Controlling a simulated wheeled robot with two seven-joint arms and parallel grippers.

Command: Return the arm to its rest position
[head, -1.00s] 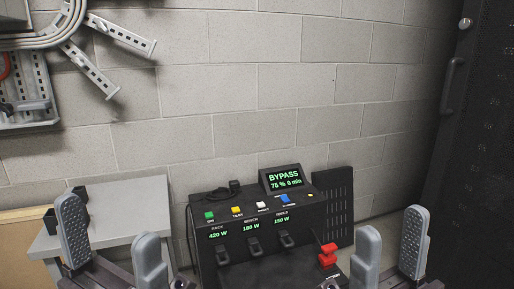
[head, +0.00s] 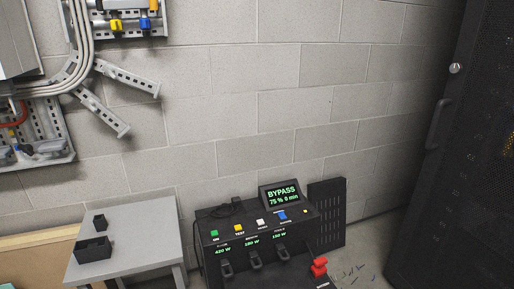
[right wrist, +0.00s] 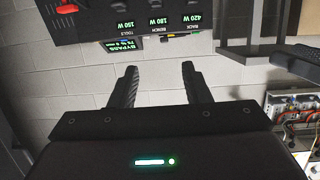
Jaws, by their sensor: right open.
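My right gripper (right wrist: 159,75) shows in the right wrist view with its two dark fingers apart and nothing between them. It points toward the block wall, near the black power unit, which appears upside down there (right wrist: 155,22). In the head view neither gripper shows. The power unit (head: 262,235) stands low in front of the wall, with a screen (head: 284,196) reading BYPASS, coloured buttons, black switches and a red handle (head: 319,266). The distance between my right gripper and the unit cannot be told.
A grey table (head: 145,225) at left carries an open black box (head: 93,249) and a small black piece (head: 100,222). A dark perforated cabinet (head: 465,170) stands at right. Wall panels with cables and rails (head: 45,135) are at upper left. Some floor shows between unit and cabinet.

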